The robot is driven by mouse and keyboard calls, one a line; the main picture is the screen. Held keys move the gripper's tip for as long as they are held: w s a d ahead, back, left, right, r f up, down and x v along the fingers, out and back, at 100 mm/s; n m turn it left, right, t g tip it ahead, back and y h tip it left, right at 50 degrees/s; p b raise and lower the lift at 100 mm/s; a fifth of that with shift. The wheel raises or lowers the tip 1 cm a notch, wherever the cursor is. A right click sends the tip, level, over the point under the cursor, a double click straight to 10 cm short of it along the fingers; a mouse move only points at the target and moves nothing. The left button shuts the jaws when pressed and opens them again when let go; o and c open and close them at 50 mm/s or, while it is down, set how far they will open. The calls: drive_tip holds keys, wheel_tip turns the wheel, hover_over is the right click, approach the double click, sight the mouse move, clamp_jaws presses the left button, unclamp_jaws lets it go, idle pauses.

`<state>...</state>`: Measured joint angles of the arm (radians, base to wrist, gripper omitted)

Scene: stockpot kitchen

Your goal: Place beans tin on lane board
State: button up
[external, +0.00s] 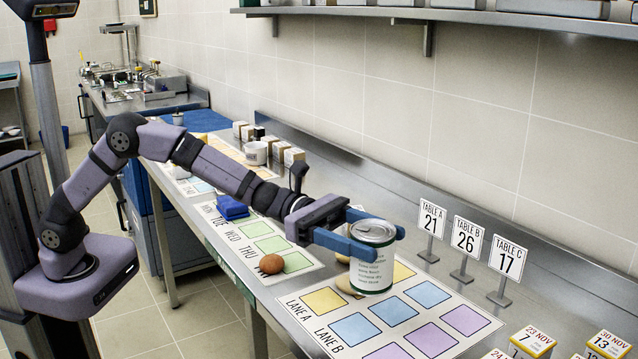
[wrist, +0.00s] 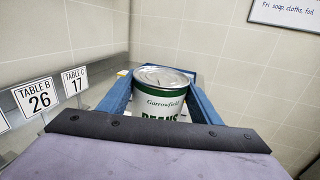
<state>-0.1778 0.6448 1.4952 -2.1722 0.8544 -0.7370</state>
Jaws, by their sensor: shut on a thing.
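The beans tin (external: 372,268) is a white can with a green band and a silver lid. It also shows in the wrist view (wrist: 162,98), where its label reads "Garrowfield". My gripper (external: 380,238) is shut on the tin, with a blue finger on each side. The tin looks upright at the far end of the lane board (external: 472,345), a white sheet with yellow, blue and purple squares marked Lane A and Lane B. I cannot tell whether its base touches the board. A brown round thing (external: 346,284) is partly hidden behind the tin.
Table signs A (external: 432,218), B (external: 466,238) and C (external: 507,257) stand along the back. Yellow date blocks (external: 533,341) lie at the front right. A day chart (external: 262,240) with a brown ball (external: 271,264) and a blue block (external: 232,207) lies to the left. Several lane squares are bare.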

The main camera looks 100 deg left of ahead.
sight(363, 292)
drive_tip(key=shift+s+d+r+h, duration=0.1)
drive_tip(key=shift+d+r+h, duration=0.05)
drive_tip(key=shift+d, duration=0.25)
drive_tip(key=shift+d+r+h, duration=0.1)
drive_tip(key=shift+d+h, duration=0.05)
drive_tip(key=shift+d, duration=0.25)
drive_tip(key=shift+s+d+g+h, duration=0.15)
drive_tip(key=shift+s+g+h, duration=0.05)
drive_tip(key=shift+g+h, duration=0.1)
drive_tip(key=shift+f+p, duration=0.55)
drive_tip(key=shift+f, duration=4.5)
drive_tip(key=shift+f, duration=0.15)
drive_tip(key=o, duration=1.4)
drive_tip(key=shift+f, duration=0.1)
drive_tip(key=shift+r, duration=0.25)
drive_tip(key=shift+s+a+f, duration=0.15)
drive_tip(key=shift+s+a, duration=0.15)
drive_tip(key=b+v, duration=0.2)
drive_tip(key=v, duration=0.9)
drive_tip(key=shift+s, duration=0.2)
